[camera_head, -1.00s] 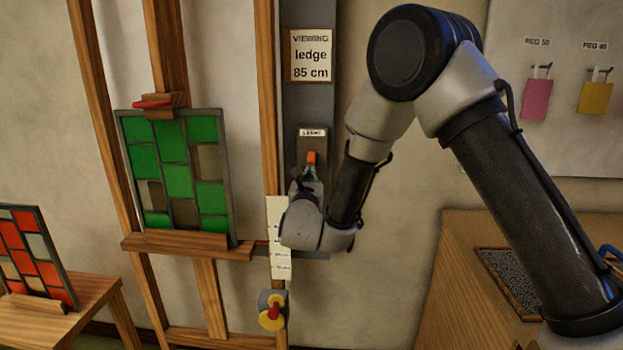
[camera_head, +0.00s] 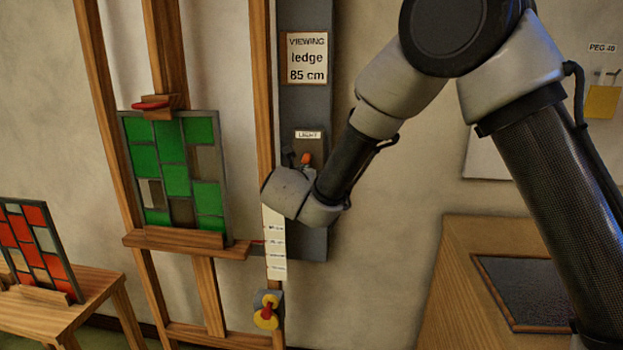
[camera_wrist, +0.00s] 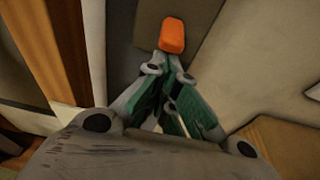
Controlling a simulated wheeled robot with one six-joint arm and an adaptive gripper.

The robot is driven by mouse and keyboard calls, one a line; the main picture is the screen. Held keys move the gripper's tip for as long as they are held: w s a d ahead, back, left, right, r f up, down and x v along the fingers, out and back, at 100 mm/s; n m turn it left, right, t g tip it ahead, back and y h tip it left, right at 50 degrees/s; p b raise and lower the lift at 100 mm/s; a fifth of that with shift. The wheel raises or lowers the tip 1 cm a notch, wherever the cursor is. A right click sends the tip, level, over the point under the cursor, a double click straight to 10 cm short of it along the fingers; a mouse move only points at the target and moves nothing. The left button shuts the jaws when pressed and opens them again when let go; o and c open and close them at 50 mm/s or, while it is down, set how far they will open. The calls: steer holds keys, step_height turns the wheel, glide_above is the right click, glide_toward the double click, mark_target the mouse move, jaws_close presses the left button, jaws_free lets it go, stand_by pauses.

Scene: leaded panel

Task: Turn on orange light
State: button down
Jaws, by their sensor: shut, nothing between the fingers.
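An orange switch tip (camera_head: 305,159) stands out from a grey plate labelled LIGHT (camera_head: 308,136) on the dark upright board. It also shows in the wrist view (camera_wrist: 172,35), just beyond my fingertips. My gripper (camera_wrist: 168,68) is shut and empty, its green-padded fingers converging just below the orange tip. Whether they touch it I cannot tell. In the head view my wrist hides most of the fingers. I see no clear orange glow.
A wooden easel (camera_head: 262,110) stands close left of my gripper, holding a green leaded panel (camera_head: 176,180). A yellow and red knob (camera_head: 267,312) is lower on its post. A red panel (camera_head: 35,245) stands on the left bench. A workbench (camera_head: 455,260) is at right.

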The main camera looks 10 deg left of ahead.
mark_target(304, 164)
steer(key=shift+s+r+g, duration=0.2)
steer(key=shift+r+g, duration=0.25)
steer(key=shift+g, duration=0.15)
steer(key=shift+s+r+g, duration=0.15)
steer(key=shift+r+g, duration=0.3)
steer(key=shift+g, duration=0.15)
steer(key=shift+r, duration=0.15)
steer(key=shift+r, duration=0.7)
